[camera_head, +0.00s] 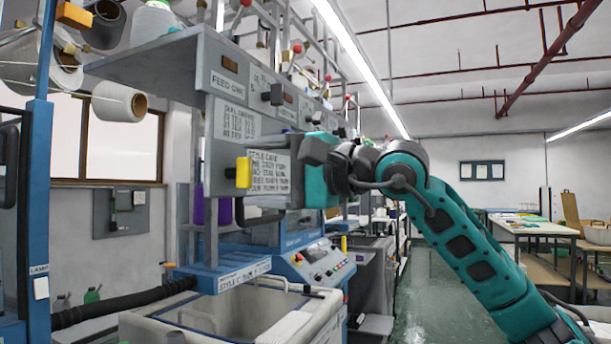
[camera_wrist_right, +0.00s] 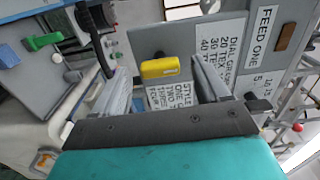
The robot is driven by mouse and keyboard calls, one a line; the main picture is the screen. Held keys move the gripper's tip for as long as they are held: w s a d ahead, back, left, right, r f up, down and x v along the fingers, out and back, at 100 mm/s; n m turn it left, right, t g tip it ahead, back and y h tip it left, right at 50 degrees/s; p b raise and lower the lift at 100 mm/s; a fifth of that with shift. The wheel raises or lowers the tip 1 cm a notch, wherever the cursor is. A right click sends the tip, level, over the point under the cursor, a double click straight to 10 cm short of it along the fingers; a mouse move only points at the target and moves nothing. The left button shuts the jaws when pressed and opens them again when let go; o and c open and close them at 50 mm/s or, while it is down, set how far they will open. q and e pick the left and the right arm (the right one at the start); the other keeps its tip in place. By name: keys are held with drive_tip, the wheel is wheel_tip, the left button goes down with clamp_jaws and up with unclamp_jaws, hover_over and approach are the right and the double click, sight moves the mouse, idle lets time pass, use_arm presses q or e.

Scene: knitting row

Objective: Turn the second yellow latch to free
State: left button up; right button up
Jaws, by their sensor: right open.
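A yellow latch (camera_head: 243,172) sticks out from the grey machine panel, at the left of the printed style card (camera_head: 270,172). In the right wrist view, the yellow latch (camera_wrist_right: 160,67) lies crosswise between the fingers of my right gripper (camera_wrist_right: 160,78), with a gap on each side. My right gripper (camera_head: 308,178) is open and empty, in front of the panel to the right of the latch in the head view. Its fingers are hard to make out there. I see no other yellow latch clearly; the arm hides part of the panel. My left gripper is not in view.
The FEED ONE sign (camera_head: 227,86) and a dial card (camera_head: 236,122) are above the latch. A grey bin (camera_head: 250,309) stands below, beside a blue control box (camera_head: 316,262). Yarn cones (camera_head: 119,101) hang at the left. The green floor aisle (camera_head: 428,285) is open at the right.

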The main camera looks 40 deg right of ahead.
use_arm(q)
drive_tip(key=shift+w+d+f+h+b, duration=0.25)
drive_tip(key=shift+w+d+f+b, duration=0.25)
drive_tip(key=shift+b, duration=1)
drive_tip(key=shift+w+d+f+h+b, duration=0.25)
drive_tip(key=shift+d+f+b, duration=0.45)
drive_tip(key=shift+b, duration=0.75)
use_arm(e)
drive_tip(key=v, duration=1.1)
drive_tip(key=shift+s, duration=0.2)
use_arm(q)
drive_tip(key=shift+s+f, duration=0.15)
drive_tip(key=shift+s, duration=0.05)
use_arm(e)
drive_tip(key=shift+w+f, duration=0.1)
